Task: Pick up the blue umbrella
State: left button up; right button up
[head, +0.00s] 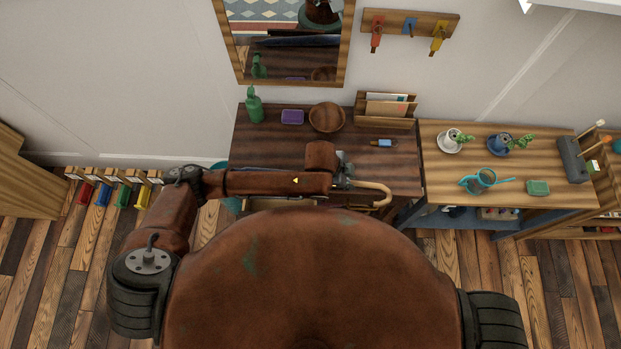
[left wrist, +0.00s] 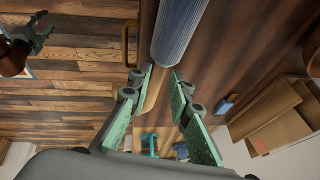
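The blue umbrella is folded; its ribbed blue canopy (left wrist: 180,30) fills the top middle of the left wrist view, with a tan wooden shaft below. In the head view its curved tan handle (head: 378,188) shows at the front of the dark desk, and my left arm hides the canopy. My left gripper (head: 346,170) has its fingers on both sides of the shaft, also seen in the left wrist view (left wrist: 162,76), and looks closed on it. My right gripper (left wrist: 42,26) is at the upper left of the left wrist view, fingers apart and empty.
The dark desk (head: 275,150) holds a green cactus (head: 254,104), a purple box (head: 292,117), a wooden bowl (head: 326,118) and a letter rack (head: 386,107). A lighter table (head: 450,185) with cups and a teal watering can (head: 482,180) stands right. A mirror (head: 290,40) hangs behind.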

aim_at(353, 183)
pick_arm(q)
jog(key=x, duration=0.3)
jog(key=shift+d+f, duration=0.1)
grip_shut()
